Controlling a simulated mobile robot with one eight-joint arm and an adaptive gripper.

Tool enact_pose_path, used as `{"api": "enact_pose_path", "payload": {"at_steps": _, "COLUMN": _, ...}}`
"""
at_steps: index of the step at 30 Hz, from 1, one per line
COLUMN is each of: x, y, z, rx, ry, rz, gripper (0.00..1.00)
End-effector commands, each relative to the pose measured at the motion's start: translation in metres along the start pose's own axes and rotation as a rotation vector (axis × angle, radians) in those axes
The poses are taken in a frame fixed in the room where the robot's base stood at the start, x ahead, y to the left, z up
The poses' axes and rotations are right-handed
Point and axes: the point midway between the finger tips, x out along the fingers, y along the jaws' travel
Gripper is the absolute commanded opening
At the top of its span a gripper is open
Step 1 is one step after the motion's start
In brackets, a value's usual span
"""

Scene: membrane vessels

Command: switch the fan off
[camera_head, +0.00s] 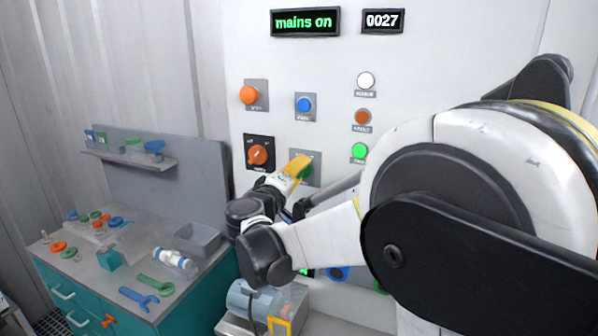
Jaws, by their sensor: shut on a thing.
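The control panel (420,60) stands upright ahead of me, with several knobs and buttons. My gripper (297,167) is at the panel and seems shut on a green control (308,173) on a grey plate. The gripper's yellow part and my arm hide most of that control, so its setting cannot be read. An orange rotary knob (258,154) on a black plate sits just left of the gripper. A blue button (304,105) is above it. The labels are too small to read, so I cannot tell which control is the fan's.
The display (305,22) reads "mains on"; a counter (382,21) reads 0027. White (366,80), orange (362,117) and lit green (359,151) round parts form a column. An orange button (249,95) is upper left. A cluttered bench (195,281) stands left. My arm covers the lower right.

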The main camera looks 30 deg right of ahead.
Motion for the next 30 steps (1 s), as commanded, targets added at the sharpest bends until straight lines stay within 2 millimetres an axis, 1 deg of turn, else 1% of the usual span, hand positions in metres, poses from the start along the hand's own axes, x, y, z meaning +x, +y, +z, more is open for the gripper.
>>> {"api": "enact_pose_path", "payload": {"at_steps": 21, "x": 0.0004, "y": -0.0028, "z": 0.0007, "rx": -0.638, "ry": 0.0, "rz": 0.001, "gripper": 0.09}}
{"api": "enact_pose_path", "payload": {"at_steps": 30, "x": 0.0005, "y": -0.0035, "z": 0.0014, "rx": -0.84, "ry": 0.0, "rz": 0.002, "gripper": 0.09}}
